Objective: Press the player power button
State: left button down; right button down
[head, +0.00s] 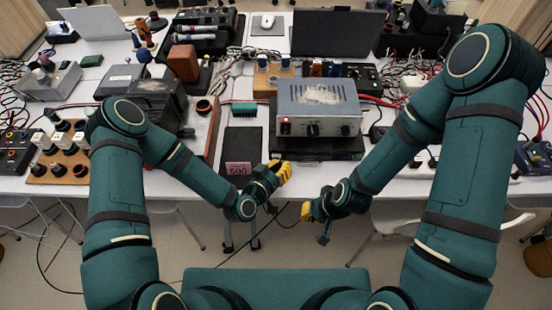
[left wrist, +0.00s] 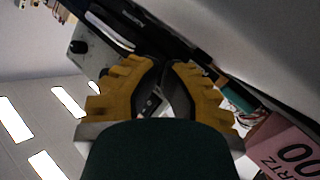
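The likely player is a grey metal box (head: 318,107) at the table's front middle in the head view. Its front has a dark knob and a small reddish spot (head: 285,127) at the left; I cannot tell which part is the power button. My left gripper (head: 284,172) is in front of and below the box, apart from it. In the left wrist view its yellow fingers (left wrist: 165,68) come nearly together, with nothing clearly held. My right gripper (head: 306,211) is lower, in front of the table edge; its fingers are too small to judge.
A pink block marked 500 (head: 238,169) is left of my left gripper; it also shows in the left wrist view (left wrist: 287,150). A dark laptop (head: 338,33) stands behind the box. Cables and other devices crowd the table.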

pick_arm(q)
jog(key=shift+s, duration=3)
